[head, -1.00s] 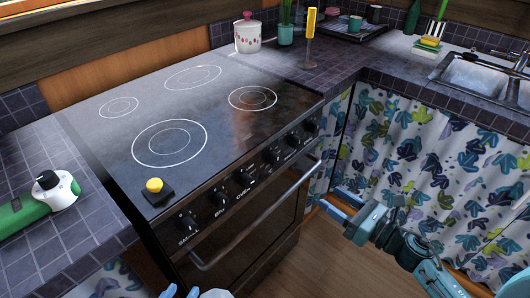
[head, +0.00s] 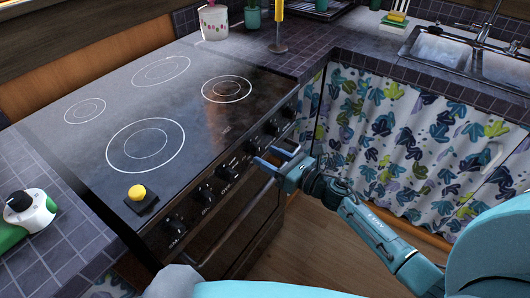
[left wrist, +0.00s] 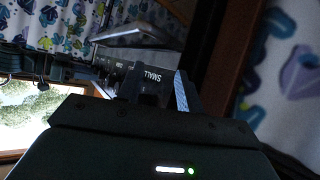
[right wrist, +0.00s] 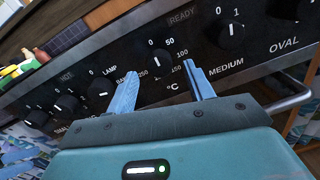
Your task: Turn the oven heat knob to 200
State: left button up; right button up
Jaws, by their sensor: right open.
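The oven heat knob (right wrist: 160,62) is black with a white pointer line. It sits on a dial marked 0, 50, 100, 150, 250 and °C, and its pointer looks turned toward the 0 mark. It also shows on the oven front in the head view (head: 253,147). My right gripper (right wrist: 160,84) is open, with blue fingers on either side of the knob's lower part in the picture; I cannot tell whether they touch it. In the head view, this gripper (head: 268,155) is close before the panel. My left gripper (left wrist: 155,84) shows only in the left wrist view, apart and empty.
The medium knob (right wrist: 225,28) and lamp knob (right wrist: 100,87) flank the heat knob closely. The oven handle (head: 225,232) runs below the panel. The bare stovetop (head: 190,110) holds a small yellow-topped item (head: 137,193). Floor (head: 320,230) is open at right.

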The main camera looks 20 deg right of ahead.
jog(key=shift+x, duration=0.95)
jog(key=c, duration=1)
